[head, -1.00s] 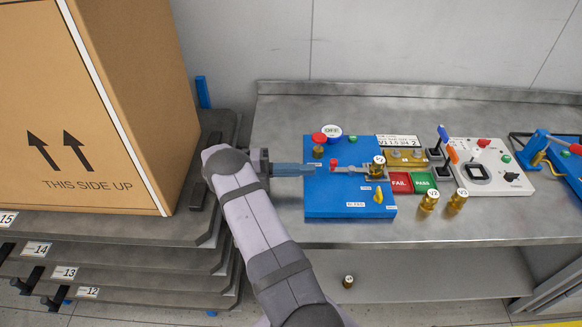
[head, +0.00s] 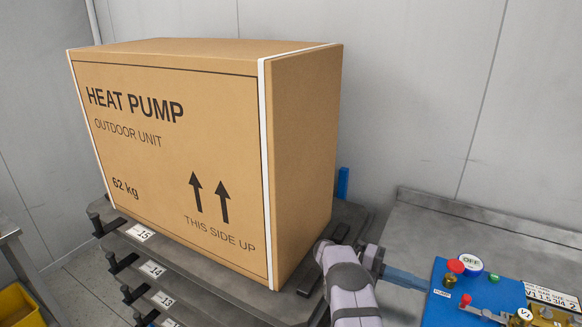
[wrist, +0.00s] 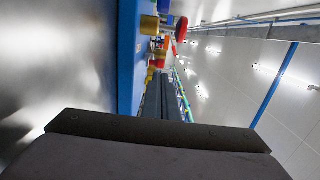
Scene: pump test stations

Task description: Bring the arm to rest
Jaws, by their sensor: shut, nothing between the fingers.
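My gripper (head: 427,285) is at the lower right of the head view, at the end of my grey arm. Its fingers point right, with their tips by the left edge of the blue test board (head: 441,308). In the wrist view my gripper (wrist: 166,98) shows as two dark fingers, closed together with nothing held. The blue board's edge (wrist: 130,60) runs beside them there, with red and brass parts beyond the tips. Whether the fingers touch the board cannot be told.
A large heat pump carton (head: 170,150) stands on a grey stepped rack (head: 345,225), close left of my arm. The board lies on a metal bench (head: 420,225), which is bare behind the gripper.

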